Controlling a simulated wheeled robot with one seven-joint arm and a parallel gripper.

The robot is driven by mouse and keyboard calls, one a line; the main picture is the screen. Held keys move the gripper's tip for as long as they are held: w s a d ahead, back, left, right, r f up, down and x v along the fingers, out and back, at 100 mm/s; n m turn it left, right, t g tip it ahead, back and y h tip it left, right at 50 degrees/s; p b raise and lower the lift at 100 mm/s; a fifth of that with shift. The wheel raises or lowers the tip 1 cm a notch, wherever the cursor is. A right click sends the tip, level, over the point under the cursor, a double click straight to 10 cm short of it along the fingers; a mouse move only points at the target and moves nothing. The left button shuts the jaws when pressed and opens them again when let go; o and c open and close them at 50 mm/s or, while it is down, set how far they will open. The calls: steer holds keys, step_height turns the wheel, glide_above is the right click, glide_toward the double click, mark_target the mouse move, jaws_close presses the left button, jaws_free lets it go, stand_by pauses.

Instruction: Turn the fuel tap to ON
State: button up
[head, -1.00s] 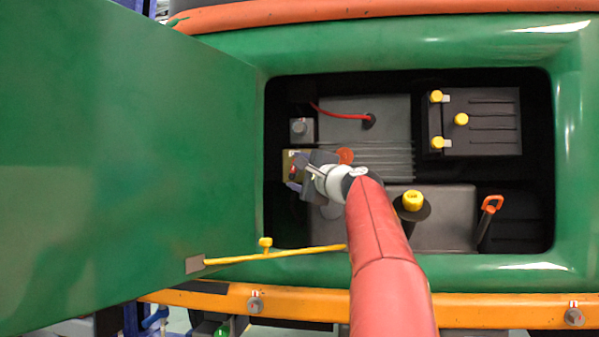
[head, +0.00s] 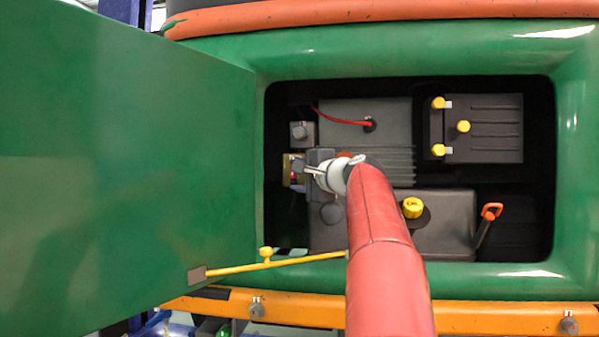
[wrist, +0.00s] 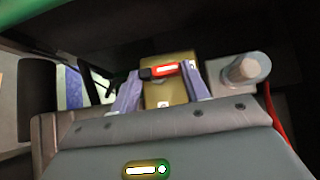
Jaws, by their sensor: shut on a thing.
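The fuel tap has a brass-coloured body (wrist: 172,92) with a short lever (wrist: 165,69), red at one end and black at the other. In the wrist view the lever lies crosswise between the two fingers of my gripper (wrist: 161,75). My gripper is shut on the lever. In the head view the brass body (head: 290,171) shows at the left side of the open engine bay. My gripper (head: 299,169) and wrist hide the lever there. Any ON mark is too small to read.
A grey block with a round knob (head: 301,132) sits just behind the tap. A green lid (head: 120,170) stands open at left, with a yellow stay rod (head: 300,260). A battery (head: 485,130), a yellow cap (head: 413,208) and an orange-handled lever (head: 490,212) lie to the right.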

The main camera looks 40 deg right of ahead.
steer(key=o, duration=1)
steer(key=s, duration=0.2)
steer(key=s+b, duration=0.1)
steer(key=s, duration=0.2)
steer(key=s+b, duration=0.1)
steer(key=s, duration=0.1)
steer(key=shift+s+a, duration=0.3)
steer(key=shift+s, duration=0.1)
